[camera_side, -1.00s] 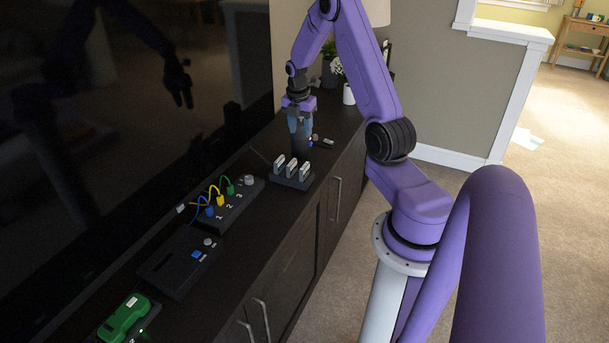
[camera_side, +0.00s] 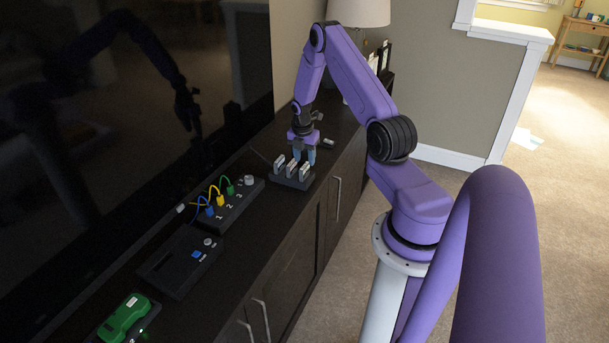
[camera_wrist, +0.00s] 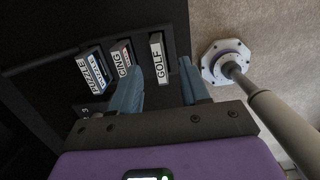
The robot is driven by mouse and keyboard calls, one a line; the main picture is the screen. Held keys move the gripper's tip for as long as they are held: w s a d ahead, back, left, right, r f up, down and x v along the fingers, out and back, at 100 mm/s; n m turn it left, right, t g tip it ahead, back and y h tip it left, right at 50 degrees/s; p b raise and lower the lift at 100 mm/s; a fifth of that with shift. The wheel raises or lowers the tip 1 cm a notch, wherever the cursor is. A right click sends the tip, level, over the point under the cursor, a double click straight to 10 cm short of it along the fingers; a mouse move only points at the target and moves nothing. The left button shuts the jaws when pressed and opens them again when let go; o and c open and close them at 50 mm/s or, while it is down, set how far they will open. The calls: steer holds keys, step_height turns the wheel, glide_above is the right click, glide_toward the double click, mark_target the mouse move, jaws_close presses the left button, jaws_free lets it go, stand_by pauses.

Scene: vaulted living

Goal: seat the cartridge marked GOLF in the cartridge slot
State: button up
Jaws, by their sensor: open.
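The GOLF cartridge (camera_wrist: 157,60) stands in a dark rack (camera_side: 288,183), a light label on its face. In the side view it seems to be the rightmost cartridge (camera_side: 305,171). My gripper (camera_wrist: 161,75) is open and empty. Its blue fingertips lie to either side of the GOLF cartridge in the wrist view, with the cartridge a little beyond them. The cartridge slot seems to be the dark recess in the flat black unit (camera_side: 178,262) with a blue button.
The cartridges PUZZLE (camera_wrist: 91,72) and one partly hidden, ending in CING (camera_wrist: 122,62), stand beside GOLF. A box with blue, yellow and green plugs (camera_side: 221,200) and a green device (camera_side: 124,317) stand on the dark cabinet. A large black screen (camera_side: 130,120) rises along the left.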

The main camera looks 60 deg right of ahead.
mark_target(304, 166)
steer(key=shift+d+f, duration=0.1)
steer(key=shift+f, duration=2.5)
jaws_close()
